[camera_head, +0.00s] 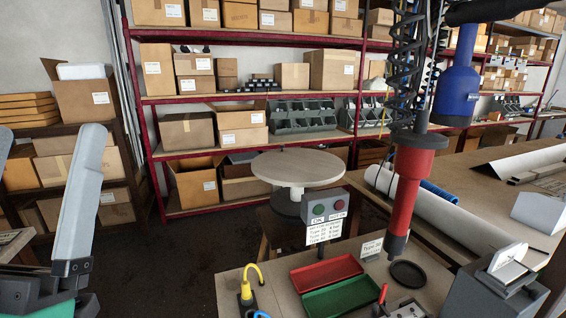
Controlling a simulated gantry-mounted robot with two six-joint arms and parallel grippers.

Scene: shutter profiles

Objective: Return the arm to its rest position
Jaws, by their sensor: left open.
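My left gripper (48,140) is at the lower left of the head view, close to the camera. Its two pale grey fingers stand up apart, with nothing between them; one is cut off by the left edge. It is well clear of the workbench (228,296). The base of the gripper is cut off at the bottom. My right gripper does not show.
A red tool (408,190) and a blue tool (457,92) hang over the bench. A red tray (326,272), a green tray (342,298) and a button box (327,210) sit below. A round table (298,167) and shelves (240,97) stand behind. Floor beside the gripper is clear.

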